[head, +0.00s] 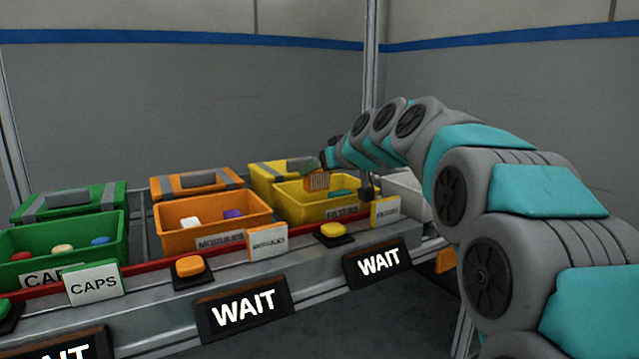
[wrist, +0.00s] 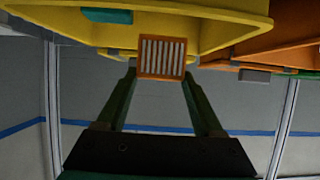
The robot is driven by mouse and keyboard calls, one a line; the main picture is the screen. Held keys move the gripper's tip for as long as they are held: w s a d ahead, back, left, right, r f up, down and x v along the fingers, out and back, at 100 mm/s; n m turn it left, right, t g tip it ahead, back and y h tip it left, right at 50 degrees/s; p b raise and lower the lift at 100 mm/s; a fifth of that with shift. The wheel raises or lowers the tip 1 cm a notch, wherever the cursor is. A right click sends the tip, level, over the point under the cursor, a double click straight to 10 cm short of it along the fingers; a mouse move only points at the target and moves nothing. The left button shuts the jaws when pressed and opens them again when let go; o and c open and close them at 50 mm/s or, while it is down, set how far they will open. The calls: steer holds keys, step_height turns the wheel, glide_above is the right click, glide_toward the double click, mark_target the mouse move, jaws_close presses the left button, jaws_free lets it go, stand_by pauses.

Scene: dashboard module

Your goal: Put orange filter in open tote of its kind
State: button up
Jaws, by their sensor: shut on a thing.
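My gripper (wrist: 162,75) is shut on the orange filter (wrist: 162,58), a small orange frame with pale slats. In the head view the filter (head: 316,181) shows at the left end of my arm, over the yellow tote (head: 330,212). The tote is open, has a FILTERS label on its front, and a teal item (head: 341,194) shows inside it. In the wrist view the yellow tote (wrist: 215,35) fills the top beside the filter. I cannot tell the exact height of the filter above the rim. My fingertips are hardly visible in the head view.
An orange MODULES tote (head: 212,217) with white and purple items and a green CAPS tote (head: 62,240) stand to the left. Lidded shapes with grey straps stand behind the totes. A red rail, buttons and WAIT signs (head: 379,262) run along the front. A white bin (head: 408,190) stands right.

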mark_target(320, 188)
steer(key=shift+w+a, duration=0.1)
steer(key=shift+w, duration=0.15)
steer(key=shift+f, duration=1.75)
steer(key=shift+f+b, duration=0.35)
steer(key=shift+b, duration=0.05)
steer(key=shift+f+b, duration=0.3)
steer(key=shift+b, duration=0.1)
steer(key=o, duration=1.3)
steer(key=shift+o, duration=0.2)
